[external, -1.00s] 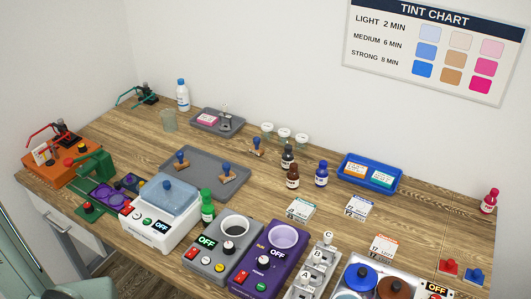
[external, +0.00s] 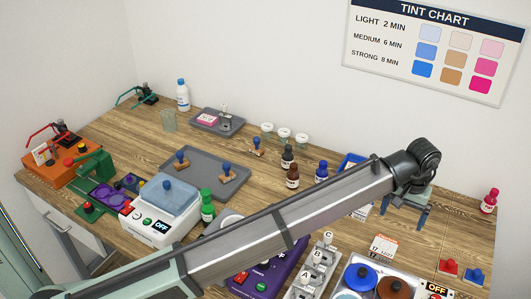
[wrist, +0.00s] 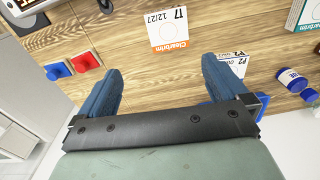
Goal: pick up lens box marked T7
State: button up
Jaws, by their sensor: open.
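The lens box marked T7 (external: 384,247) is white with an orange band and lies flat on the wooden bench in the external view. In the wrist view the T7 box (wrist: 170,30) shows at the top centre, its marking upside down and readable. My gripper (external: 407,217) hangs above the bench, behind and a little right of the box. In the wrist view my gripper (wrist: 158,68) has its two blue fingers wide apart with nothing between them. The box lies ahead of the fingertips, apart from them.
A P2 box (wrist: 233,62) lies beside the right finger. Red (external: 449,267) and blue (external: 473,276) stamp-like pieces sit at the bench's right. A pot unit (external: 361,277) and lettered slots (external: 318,257) stand in front.

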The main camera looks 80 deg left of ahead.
send_over(385, 244)
jog(key=f, duration=0.8)
jog(key=shift+w+d, duration=0.1)
jog(key=shift+w, duration=0.2)
jog(key=shift+s+f, duration=0.2)
jog(key=shift+f, duration=2.5)
jog(key=shift+c, duration=0.5)
jog(key=c, duration=0.9)
